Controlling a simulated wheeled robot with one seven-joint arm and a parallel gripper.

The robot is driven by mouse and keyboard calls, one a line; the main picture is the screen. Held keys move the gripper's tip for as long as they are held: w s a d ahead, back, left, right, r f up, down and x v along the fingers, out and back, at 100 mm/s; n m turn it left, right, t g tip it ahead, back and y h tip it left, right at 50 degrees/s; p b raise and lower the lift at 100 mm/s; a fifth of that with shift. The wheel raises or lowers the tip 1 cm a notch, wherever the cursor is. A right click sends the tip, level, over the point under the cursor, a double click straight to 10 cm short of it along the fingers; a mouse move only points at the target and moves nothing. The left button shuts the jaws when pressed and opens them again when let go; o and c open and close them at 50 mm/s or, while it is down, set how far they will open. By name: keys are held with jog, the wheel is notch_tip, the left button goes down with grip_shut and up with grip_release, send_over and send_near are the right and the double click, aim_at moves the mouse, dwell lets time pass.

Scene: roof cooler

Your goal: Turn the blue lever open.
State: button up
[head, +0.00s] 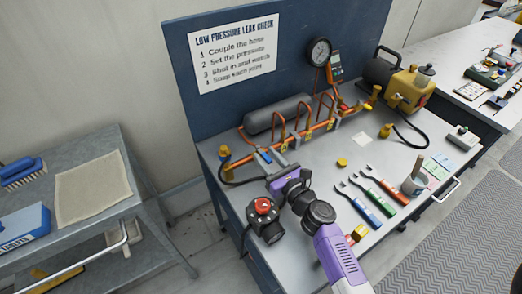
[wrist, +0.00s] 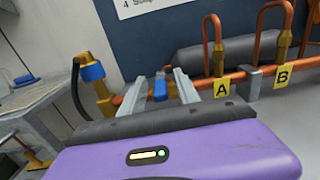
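The blue lever (wrist: 160,89) sits on the copper pipe run near its left end, beside the tag marked A. It also shows as a small blue patch in the head view (head: 265,157). My gripper (wrist: 160,84) is open. Its two grey fingers point at the pipe, one on each side of the lever in the wrist view, with gaps between them and the lever. In the head view my gripper (head: 271,164) is just in front of the lever. I cannot tell how deep the fingers reach past it.
A brass fitting with a blue collar (wrist: 92,73) stands left of the fingers. Copper loops and a grey cylinder (head: 278,114) lie behind and right. A black box with a red button (head: 263,207) is at the front left.

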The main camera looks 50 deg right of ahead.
aim_at(262, 152)
jog(key=shift+x, duration=1.5)
jog(key=shift+c, duration=0.5)
grip_shut()
